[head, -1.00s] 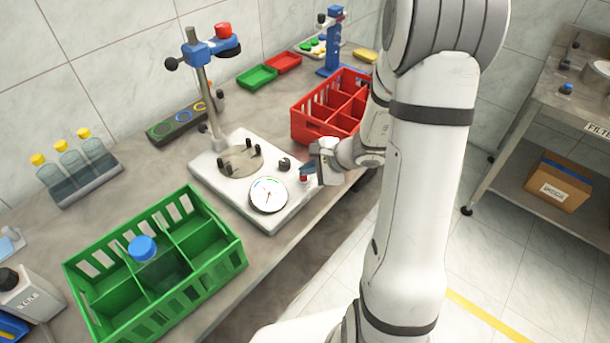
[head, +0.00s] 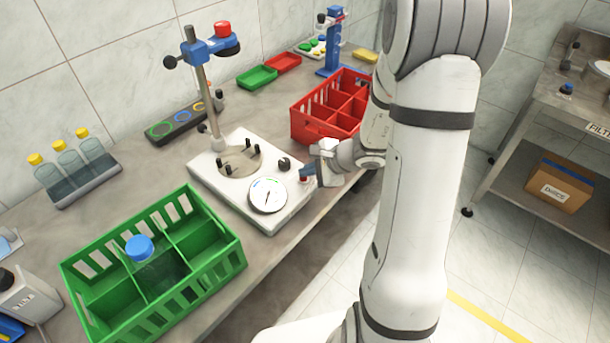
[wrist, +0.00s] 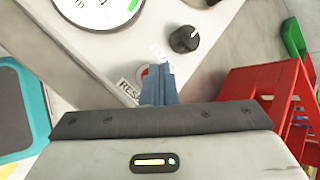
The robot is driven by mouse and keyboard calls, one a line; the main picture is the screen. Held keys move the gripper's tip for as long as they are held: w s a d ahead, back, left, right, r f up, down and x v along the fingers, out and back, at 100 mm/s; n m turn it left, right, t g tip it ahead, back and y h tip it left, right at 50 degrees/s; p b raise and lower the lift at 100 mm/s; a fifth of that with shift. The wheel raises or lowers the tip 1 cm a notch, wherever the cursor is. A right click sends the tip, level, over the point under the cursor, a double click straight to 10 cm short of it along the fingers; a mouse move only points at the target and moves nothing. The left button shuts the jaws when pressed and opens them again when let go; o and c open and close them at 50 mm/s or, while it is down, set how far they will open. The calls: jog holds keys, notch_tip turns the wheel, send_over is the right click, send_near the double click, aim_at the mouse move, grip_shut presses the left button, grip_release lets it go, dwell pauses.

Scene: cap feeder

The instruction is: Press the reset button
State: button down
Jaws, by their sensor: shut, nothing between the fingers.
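The white tester base (head: 235,195) carries a round dial (head: 268,196), a black knob (head: 284,164) and, at its right corner, the small red reset button (head: 303,181). My gripper (head: 308,172) is shut and empty, with its blue fingertips right at the button. In the wrist view the closed fingers (wrist: 158,84) point at the base and cover most of the red button (wrist: 145,71), beside a partly hidden RESET label (wrist: 128,92). I cannot tell whether the tips touch the button or whether it is pressed down. The knob (wrist: 184,39) stands just beyond the fingers.
A red crate (head: 310,130) stands close behind my gripper. A green crate (head: 215,285) holding a blue-capped bottle (head: 140,248) is at the front left. A post with a blue clamp (head: 205,55) rises from the base. The bench edge runs close under my wrist.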

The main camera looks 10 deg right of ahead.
aim_at(307, 180)
jog(key=shift+r+p, duration=0.45)
jog(key=shift+r, duration=0.45)
notch_tip(307, 180, up, 5)
jog(key=p, duration=0.3)
dwell(0.8)
jog(key=s+a+r+n+g+h, duration=0.2)
jog(key=s+r+n, duration=0.3)
jog(key=s+n, duration=0.25)
jog(key=s+a+r+n+g+h, duration=0.1)
jog(key=s+a+r+n+g, duration=0.15)
jog(key=s+r+n, duration=0.45)
jog(key=s+d+r+n+t+h, duration=0.1)
jog(key=s+d+n+h, duration=0.2)
jog(key=s, duration=0.3)
jog(key=shift+d+r+h, duration=0.4)
jog(key=shift+d, duration=0.15)
